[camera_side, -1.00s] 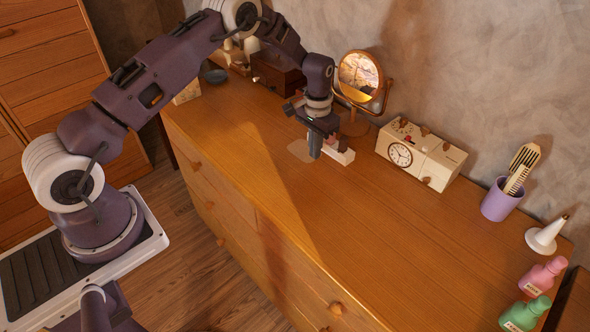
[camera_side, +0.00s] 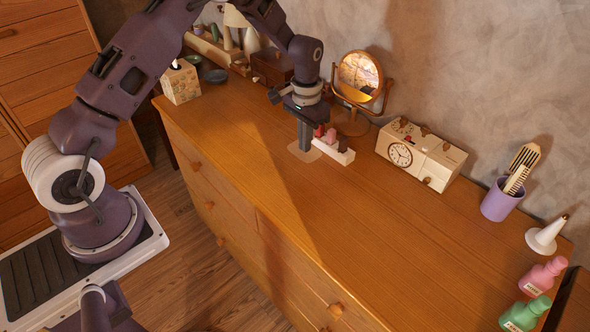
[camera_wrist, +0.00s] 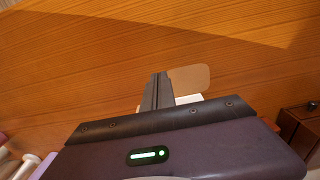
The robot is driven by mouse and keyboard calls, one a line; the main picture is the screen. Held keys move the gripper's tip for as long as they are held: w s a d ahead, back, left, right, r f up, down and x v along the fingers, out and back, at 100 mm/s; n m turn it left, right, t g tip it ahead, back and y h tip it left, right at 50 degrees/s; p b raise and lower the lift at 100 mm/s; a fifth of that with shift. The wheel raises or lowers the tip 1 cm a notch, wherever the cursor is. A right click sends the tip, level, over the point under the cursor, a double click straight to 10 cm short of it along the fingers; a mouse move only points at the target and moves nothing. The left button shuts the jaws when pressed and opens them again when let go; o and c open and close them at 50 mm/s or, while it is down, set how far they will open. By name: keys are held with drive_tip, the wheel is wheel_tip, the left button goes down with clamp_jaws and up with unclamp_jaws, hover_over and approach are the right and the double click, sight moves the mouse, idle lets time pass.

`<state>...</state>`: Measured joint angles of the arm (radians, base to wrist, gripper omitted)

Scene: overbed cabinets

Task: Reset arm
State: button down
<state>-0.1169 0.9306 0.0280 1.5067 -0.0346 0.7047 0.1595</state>
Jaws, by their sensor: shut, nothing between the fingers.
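My gripper (camera_side: 304,147) points straight down over the wooden dresser top (camera_side: 400,240). Its fingers are shut together with nothing between them. They are just in front of a white tray (camera_side: 340,153) that bears small red and pink items (camera_side: 329,135). A tan rectangular mat (camera_side: 298,152) lies flat under or beside the fingertips. In the wrist view the shut fingers (camera_wrist: 158,92) show beside the tan mat (camera_wrist: 190,79), with a bit of the white tray (camera_wrist: 188,99) behind them. I cannot tell whether the fingertips touch the mat.
A round mirror (camera_side: 359,77) stands behind the gripper. A cream clock box (camera_side: 420,155), a purple cup of combs (camera_side: 501,200), a white cone (camera_side: 546,236) and two bottles (camera_side: 542,277) stand to the right. A tissue box (camera_side: 181,82) is at the left. The front middle of the dresser is clear.

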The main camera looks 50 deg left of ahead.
drive_tip(key=s+d+r+t, duration=0.15)
drive_tip(key=s+r, duration=0.45)
drive_tip(key=r, duration=0.6)
drive_tip(key=s+d+r+t, duration=0.1)
drive_tip(key=s+d+r, duration=0.2)
drive_tip(key=s+r, duration=0.55)
drive_tip(key=s+d+r+t, duration=0.1)
drive_tip(key=s+r, duration=0.2)
drive_tip(key=s, duration=0.5)
drive_tip(key=s+r+t, duration=0.2)
drive_tip(key=s+r, duration=0.1)
drive_tip(key=s, duration=0.6)
drive_tip(key=shift+s+d, duration=0.3)
drive_tip(key=shift+d, duration=0.05)
